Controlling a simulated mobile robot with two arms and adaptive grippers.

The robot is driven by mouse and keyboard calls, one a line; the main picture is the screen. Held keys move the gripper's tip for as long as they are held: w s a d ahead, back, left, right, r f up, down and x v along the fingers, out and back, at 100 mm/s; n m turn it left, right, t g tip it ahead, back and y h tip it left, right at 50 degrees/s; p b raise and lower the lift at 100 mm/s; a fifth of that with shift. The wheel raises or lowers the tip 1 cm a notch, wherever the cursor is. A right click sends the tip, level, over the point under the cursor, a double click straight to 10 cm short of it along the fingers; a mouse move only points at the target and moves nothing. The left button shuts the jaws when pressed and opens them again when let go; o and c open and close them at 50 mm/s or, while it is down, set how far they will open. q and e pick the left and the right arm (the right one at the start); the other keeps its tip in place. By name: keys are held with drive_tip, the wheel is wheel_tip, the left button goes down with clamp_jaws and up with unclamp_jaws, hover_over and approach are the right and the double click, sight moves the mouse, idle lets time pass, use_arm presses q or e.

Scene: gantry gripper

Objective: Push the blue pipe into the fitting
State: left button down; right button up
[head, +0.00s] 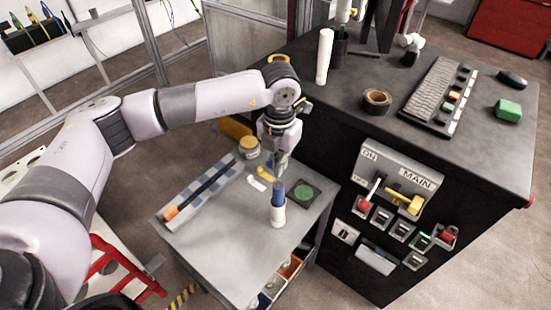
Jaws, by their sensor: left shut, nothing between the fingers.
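The blue pipe (278,192) stands upright in a white fitting (278,218) on the grey side table (240,245). Only the pipe's upper part shows above the fitting. My left gripper (281,168) points down and is shut and empty, just above the top of the pipe. I cannot tell whether its fingertips touch the pipe. My right gripper is not in view.
A rail holder (205,192) lies left on the table, and a green round pad (304,192) lies right. A yellow-lidded jar (249,147) stands behind. The dark cabinet with its switch panel (398,180) rises close on the right. The table's front is clear.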

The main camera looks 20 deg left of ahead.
sight(279, 185)
use_arm(q)
drive_tip(key=shift+f+b, duration=1.2)
drive_tip(key=shift+f, duration=1.5)
